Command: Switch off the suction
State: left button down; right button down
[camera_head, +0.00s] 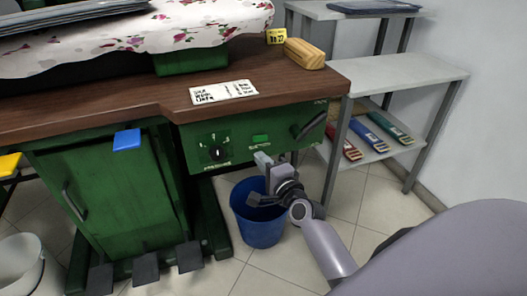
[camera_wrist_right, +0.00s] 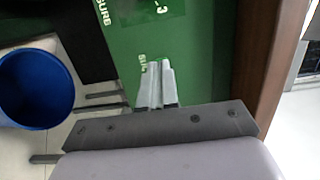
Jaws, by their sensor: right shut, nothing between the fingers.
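The green cabinet (camera_head: 112,190) under the worktop has a front panel (camera_head: 190,145) with a black dial (camera_head: 217,152) and a small bright green switch (camera_head: 260,139). My right gripper (camera_head: 263,158) is just below that switch in the head view, pointing at the panel. In the right wrist view the gripper's fingertips (camera_wrist_right: 155,66) are together with nothing between them, by partly hidden white lettering. A green switch plate with white marks (camera_wrist_right: 155,10) is cut off at the top edge, apart from the fingertips in that picture. Whether they touch the panel I cannot tell. My left gripper is not in view.
A black handle (camera_head: 310,123) is right of the switch. A blue bucket (camera_head: 260,232) stands on the floor below my right gripper. Foot pedals (camera_head: 146,268) are at the lower left. A grey shelf (camera_head: 410,74) stands at the right. The brown worktop (camera_head: 130,100) overhangs the panel.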

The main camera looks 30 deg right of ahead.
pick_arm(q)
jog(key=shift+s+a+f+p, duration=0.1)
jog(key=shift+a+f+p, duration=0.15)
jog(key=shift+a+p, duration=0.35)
pick_arm(e)
jog(key=s+a, duration=0.3)
jog(key=s, duration=0.3)
jog(key=shift+s, duration=0.4)
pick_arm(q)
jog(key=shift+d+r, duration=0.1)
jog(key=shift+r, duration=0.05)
